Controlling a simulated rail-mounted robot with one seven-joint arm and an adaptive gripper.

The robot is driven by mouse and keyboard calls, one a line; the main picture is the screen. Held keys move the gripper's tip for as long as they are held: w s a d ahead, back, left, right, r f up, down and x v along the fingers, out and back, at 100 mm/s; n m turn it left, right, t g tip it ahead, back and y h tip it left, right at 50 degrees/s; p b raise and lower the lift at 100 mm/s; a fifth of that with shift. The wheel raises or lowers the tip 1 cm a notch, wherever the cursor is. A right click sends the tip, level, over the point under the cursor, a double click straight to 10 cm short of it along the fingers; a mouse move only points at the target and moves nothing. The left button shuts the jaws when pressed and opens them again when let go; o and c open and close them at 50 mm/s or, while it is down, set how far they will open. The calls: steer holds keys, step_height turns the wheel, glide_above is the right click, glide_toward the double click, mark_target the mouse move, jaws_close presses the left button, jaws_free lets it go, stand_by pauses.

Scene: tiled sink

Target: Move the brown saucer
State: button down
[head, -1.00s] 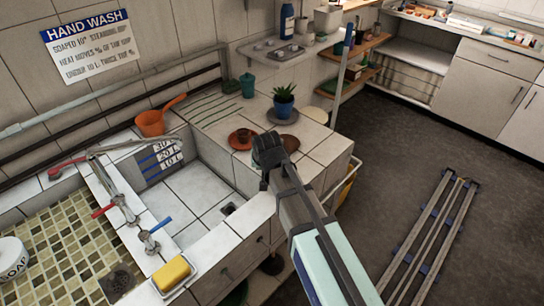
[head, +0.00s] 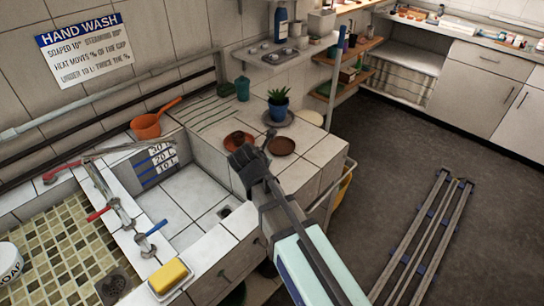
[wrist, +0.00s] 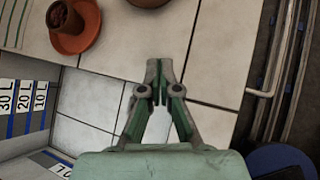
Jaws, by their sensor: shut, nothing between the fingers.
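The brown saucer (head: 281,146) lies flat and empty on the tiled counter, right of the orange saucer and in front of the potted plant. Part of it shows at the top edge of the wrist view (wrist: 213,8). My gripper (head: 241,158) is over the counter, to the left and on the near side of the brown saucer, and apart from it. In the wrist view my fingers (wrist: 160,95) are together over bare tiles, with nothing between them.
An orange saucer (head: 231,145) with a small pot is close by on the left. A plant in a blue pot (head: 278,111) stands on a grey saucer behind. The sink basin (head: 190,207) opens at left. Bare tiles (head: 318,151) lie right of the brown saucer.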

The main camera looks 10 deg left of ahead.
mark_target(277, 152)
steer(key=shift+n, duration=1.2)
steer(key=shift+w+f+n, duration=0.1)
steer(key=shift+w+n, duration=0.05)
steer(key=shift+n, duration=0.15)
steer(key=p+x, duration=0.2)
steer(key=x, duration=0.7)
steer(key=shift+w+f, duration=0.1)
steer(key=shift+w, duration=0.15)
steer(key=shift+w+d+p, duration=0.25)
steer(key=shift+w+p, duration=0.1)
steer(key=shift+w, duration=0.85)
steer(key=shift+w+d+f, duration=0.15)
steer(key=shift+w, duration=0.65)
steer(key=shift+w+d+p, duration=0.1)
steer(key=shift+w+p, duration=0.25)
steer(key=shift+w, duration=0.3)
steer(key=shift+w+d+p, duration=0.15)
steer(key=shift+w+p, duration=0.2)
steer(key=shift+w, duration=0.35)
steer(key=shift+s, duration=0.1)
steer(key=shift+s, duration=0.1)
